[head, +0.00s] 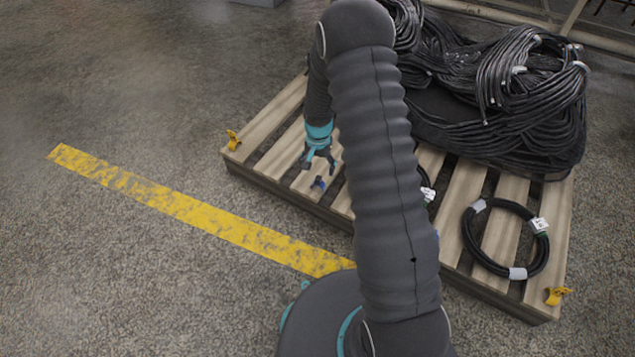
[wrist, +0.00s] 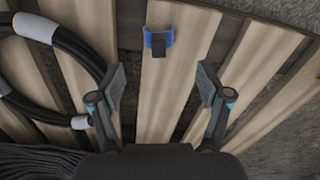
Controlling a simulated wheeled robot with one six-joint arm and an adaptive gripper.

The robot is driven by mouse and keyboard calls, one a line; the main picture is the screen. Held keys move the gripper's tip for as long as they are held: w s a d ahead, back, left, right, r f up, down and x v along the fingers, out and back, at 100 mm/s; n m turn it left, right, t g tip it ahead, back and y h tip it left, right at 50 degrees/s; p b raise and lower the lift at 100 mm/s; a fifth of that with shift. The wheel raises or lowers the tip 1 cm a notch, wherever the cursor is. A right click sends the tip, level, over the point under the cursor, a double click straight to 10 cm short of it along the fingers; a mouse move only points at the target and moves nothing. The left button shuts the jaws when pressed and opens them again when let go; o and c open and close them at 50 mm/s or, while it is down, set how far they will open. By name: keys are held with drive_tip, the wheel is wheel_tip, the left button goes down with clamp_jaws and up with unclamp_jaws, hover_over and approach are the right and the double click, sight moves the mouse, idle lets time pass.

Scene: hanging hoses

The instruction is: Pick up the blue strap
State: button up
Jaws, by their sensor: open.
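The blue strap (wrist: 160,40) is a small blue piece with a dark patch, lying on a pallet slat in the wrist view. It sits ahead of my gripper (wrist: 161,85), roughly centred between the two open fingers and apart from them. In the head view the strap (head: 318,183) shows small and dark on the pallet's left part. My gripper (head: 317,160) is just above it there, open and empty, pointing down. The gap in height between the fingers and the strap is hard to judge.
The wooden pallet (head: 502,228) carries a heap of black hoses (head: 520,95) at the back. A coiled black hose (head: 468,243) with white tags lies at the right; another coil is partly behind my arm. Yellow brackets (head: 233,140) sit at pallet corners. Slats around the strap are clear.

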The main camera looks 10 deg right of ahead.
sight(318, 178)
wheel_tip(318, 178, down, 3)
drive_tip(key=shift+s+f+b, duration=0.2)
drive_tip(key=shift+f+b, duration=0.15)
drive_tip(key=shift+f, duration=2.35)
drive_tip(key=c, duration=1)
